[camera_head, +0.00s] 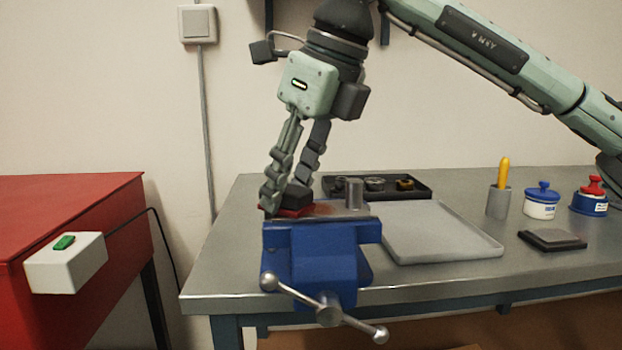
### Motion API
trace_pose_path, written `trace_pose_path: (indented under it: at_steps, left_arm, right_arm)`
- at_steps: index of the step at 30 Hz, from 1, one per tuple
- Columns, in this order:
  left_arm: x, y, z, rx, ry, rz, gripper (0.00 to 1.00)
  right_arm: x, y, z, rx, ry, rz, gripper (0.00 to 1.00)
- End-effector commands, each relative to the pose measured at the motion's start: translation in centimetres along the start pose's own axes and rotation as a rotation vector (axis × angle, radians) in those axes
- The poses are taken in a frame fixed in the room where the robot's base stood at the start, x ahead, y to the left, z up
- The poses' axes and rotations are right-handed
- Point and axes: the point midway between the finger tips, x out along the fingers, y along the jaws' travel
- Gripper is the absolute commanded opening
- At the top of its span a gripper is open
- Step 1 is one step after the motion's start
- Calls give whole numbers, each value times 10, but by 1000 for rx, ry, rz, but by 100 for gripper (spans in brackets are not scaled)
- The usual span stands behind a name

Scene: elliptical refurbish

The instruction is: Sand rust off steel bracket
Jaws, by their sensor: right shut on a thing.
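The steel bracket (354,194) is held at the top of a blue vise (315,262) at the table's front left. It has an upright part on the right and a flat part with a brown rusty patch (322,209). My right gripper (287,196) points down at the bracket's left end, shut on a sanding block (297,196) with a black top and a red lower layer. The block sits on or just above the bracket beside the rust; I cannot tell if they touch. The block partly hides the bracket's left end. My left gripper is out of view.
A grey tray (440,248) lies empty right of the vise. A black tray (425,190) with small parts is behind. A cup with a yellow-handled tool (498,202), two containers (541,206) (590,203) and a dark pad (552,240) stand right. A red cabinet (70,220) is left.

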Motion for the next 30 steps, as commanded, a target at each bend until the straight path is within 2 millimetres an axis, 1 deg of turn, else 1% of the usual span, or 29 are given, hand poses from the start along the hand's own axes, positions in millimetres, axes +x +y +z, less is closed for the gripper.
trace_pose_path:
  at_steps: [1,3,14,17,30]
  left_arm:
    - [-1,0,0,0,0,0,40]
    - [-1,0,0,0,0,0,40]
    - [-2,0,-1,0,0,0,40]
    - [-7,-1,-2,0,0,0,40]
    - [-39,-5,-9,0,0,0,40]
  right_arm:
    - [5,6,2,-6,7,8,0]
    - [6,9,6,-6,7,8,0]
    - [4,10,7,-5,6,8,0]
    - [-2,9,10,-5,5,7,0]
    - [-46,8,28,-3,0,3,0]
